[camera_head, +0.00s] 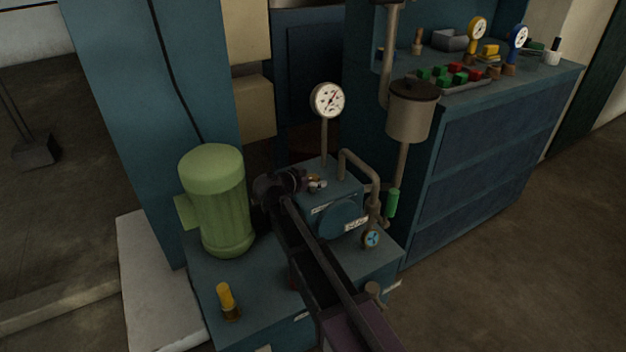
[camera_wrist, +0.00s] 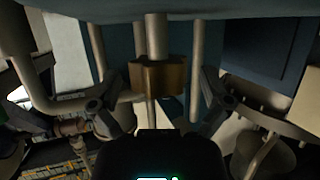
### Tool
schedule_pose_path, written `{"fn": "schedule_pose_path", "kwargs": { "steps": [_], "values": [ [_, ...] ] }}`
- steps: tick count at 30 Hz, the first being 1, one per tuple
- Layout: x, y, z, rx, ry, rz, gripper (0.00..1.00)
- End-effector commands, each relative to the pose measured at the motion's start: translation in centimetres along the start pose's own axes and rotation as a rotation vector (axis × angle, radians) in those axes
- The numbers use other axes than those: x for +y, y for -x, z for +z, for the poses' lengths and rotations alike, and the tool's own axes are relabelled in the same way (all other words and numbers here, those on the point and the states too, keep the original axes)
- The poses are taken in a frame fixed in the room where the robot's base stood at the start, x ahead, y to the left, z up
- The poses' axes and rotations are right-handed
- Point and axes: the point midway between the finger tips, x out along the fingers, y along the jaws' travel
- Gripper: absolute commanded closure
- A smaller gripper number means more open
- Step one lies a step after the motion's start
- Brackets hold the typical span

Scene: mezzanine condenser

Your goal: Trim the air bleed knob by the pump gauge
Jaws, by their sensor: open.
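In the wrist view my gripper (camera_wrist: 157,98) is open, one dark finger on each side. A brass block (camera_wrist: 157,76) on a vertical grey rod appears between the fingers, with gaps to both. My arm hides part of the pump unit.
A green motor (camera_head: 216,202) stands left of my gripper. A yellow-topped handle (camera_head: 227,300) is at the front left. A bent pipe (camera_head: 366,172) and a green-handled valve (camera_head: 391,203) stand close on the right. A workbench (camera_head: 490,140) is behind right.

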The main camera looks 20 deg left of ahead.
Motion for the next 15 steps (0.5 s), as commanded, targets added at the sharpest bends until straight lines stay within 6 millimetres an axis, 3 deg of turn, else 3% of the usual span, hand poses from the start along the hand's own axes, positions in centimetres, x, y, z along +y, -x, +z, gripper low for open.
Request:
{"fn": "schedule_pose_path", "kwargs": {
  "steps": [4, 5, 12, 13, 15],
  "values": [
    [0.01, 0.03, -0.01, 0.0, 0.0, 0.0, 0.02],
    [0.01, 0.03, -0.01, 0.0, 0.0, 0.0, 0.08],
    [0.01, 0.03, 0.0, 0.0, 0.0, 0.0, 0.8],
    [0.01, 0.03, 0.0, 0.0, 0.0, 0.0, 0.85],
    [0.01, 0.02, -0.01, 0.0, 0.0, 0.001, 0.85]
  ]
}}
